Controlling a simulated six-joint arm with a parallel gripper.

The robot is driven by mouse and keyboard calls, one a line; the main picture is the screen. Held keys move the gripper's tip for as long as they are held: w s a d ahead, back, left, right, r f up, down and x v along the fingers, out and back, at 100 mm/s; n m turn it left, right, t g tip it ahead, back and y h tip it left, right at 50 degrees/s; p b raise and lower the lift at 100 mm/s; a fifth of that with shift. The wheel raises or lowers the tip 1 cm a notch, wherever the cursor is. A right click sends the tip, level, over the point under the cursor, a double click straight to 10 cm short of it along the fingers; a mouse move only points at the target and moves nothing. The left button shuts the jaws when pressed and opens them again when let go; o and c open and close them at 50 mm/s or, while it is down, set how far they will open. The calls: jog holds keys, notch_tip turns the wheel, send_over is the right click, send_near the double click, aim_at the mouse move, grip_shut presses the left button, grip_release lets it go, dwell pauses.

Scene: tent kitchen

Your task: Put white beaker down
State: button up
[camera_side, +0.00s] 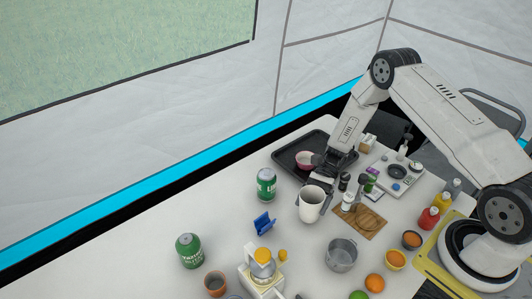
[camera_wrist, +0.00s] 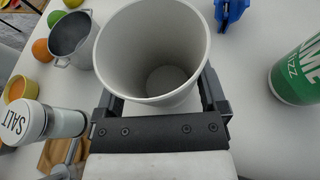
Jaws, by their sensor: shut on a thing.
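The white beaker (camera_side: 311,205) is a tall, empty cup that widens to its rim. It stands upright between the fingers of my gripper (camera_side: 314,188), which is shut on it. In the wrist view the beaker (camera_wrist: 150,50) fills the upper middle, and I look down into its open mouth. The gripper's dark fingers (camera_wrist: 160,105) lie on either side of it. The beaker is over the white table (camera_side: 150,272), at or close above its surface. I cannot tell whether its base touches the table, since the underside is hidden.
A green can (camera_side: 266,185) and a blue clip-like thing (camera_side: 264,223) are left of the beaker. A salt shaker (camera_wrist: 40,120) and wooden board (camera_side: 366,222) are close on its other side. A metal pot (camera_side: 341,255) stands in front, and a black tray (camera_side: 290,152) lies behind.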

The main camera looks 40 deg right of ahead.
jog(key=shift+f, duration=0.7)
dwell(0.7)
jog(key=o, duration=0.9)
jog(key=shift+v, duration=1.65)
jog(key=shift+a+r, duration=0.1)
jog(key=shift+r, duration=3.3)
